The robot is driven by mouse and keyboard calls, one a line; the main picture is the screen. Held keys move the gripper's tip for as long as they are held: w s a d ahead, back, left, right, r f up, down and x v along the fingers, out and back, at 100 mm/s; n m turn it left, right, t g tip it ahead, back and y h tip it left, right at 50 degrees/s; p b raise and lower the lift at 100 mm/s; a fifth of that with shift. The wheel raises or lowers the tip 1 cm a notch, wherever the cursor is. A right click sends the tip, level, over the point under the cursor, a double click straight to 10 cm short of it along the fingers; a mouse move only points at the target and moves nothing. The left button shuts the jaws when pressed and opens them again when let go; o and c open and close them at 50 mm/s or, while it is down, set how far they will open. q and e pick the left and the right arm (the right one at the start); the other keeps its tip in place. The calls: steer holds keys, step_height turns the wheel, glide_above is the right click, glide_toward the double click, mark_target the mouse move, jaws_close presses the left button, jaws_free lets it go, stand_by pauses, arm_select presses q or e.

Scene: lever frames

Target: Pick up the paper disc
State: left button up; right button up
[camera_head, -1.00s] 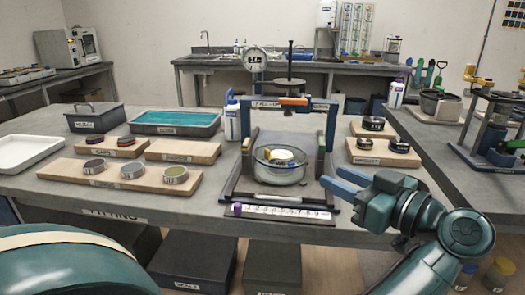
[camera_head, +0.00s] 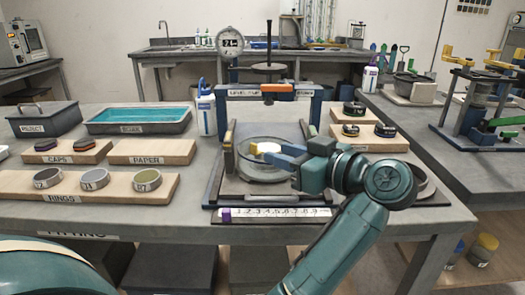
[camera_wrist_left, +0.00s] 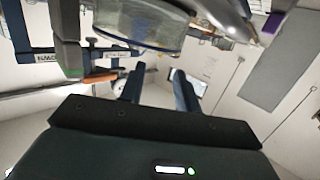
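My left gripper (camera_head: 270,155) reaches in from the right over the rim of a clear round dish (camera_head: 262,172) on the press base. Its two blue fingers are apart, and they also show apart with nothing between them in the left wrist view (camera_wrist_left: 157,82). A small pale, round thing (camera_head: 265,148) with some yellow is in the dish, close by the fingertips. I cannot tell whether it is the paper disc or whether a finger touches it. The board marked PAPER (camera_head: 150,153) looks bare. The dish is close to the gripper in the left wrist view (camera_wrist_left: 145,25). My right gripper is not in view.
A blue press frame (camera_head: 318,105) with an orange handle (camera_head: 279,87) stands over the dish. A numbered strip (camera_head: 270,214) lies in front. Boards with rings (camera_head: 93,179), caps (camera_head: 73,147) and dark round tins (camera_head: 354,108) flank it. A blue-filled tray (camera_head: 138,118) stands behind left.

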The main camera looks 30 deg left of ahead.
mark_target(256, 145)
arm_select(q)
steer(key=x, duration=0.3)
steer(key=b+x, duration=0.1)
steer(key=x, duration=0.3)
steer(key=shift+r, duration=0.25)
steer(key=shift+c, duration=0.4)
jaws_close()
